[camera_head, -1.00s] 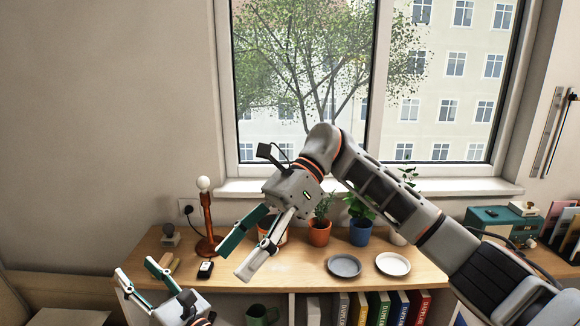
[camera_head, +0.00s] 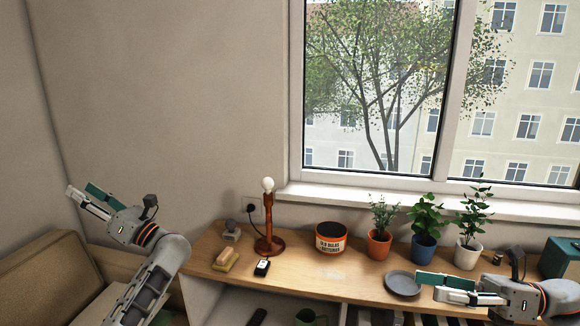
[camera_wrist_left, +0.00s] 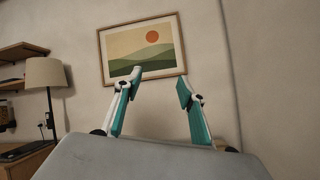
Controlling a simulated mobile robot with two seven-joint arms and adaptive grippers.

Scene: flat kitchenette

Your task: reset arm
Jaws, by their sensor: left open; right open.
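My left gripper (camera_head: 82,190) is raised at the left of the head view, in front of the bare wall above the sofa. It is open, with nothing between its fingers. The left wrist view shows its spread, empty fingers (camera_wrist_left: 160,82) with a wall beyond. My right gripper (camera_head: 428,287) is low at the right of the head view, pointing left. It is open and I see nothing held in it. It overlaps the edge of the grey plate (camera_head: 402,280) in the picture; I cannot tell whether they touch.
The wooden shelf top (camera_head: 330,283) carries a lamp with a bare bulb (camera_head: 268,215), a labelled tin (camera_head: 331,238), a brush (camera_head: 227,260) and potted plants (camera_head: 424,225). A sofa (camera_head: 30,270) stands at left. The wrist view shows a framed picture (camera_wrist_left: 140,48) and a lamp (camera_wrist_left: 46,72).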

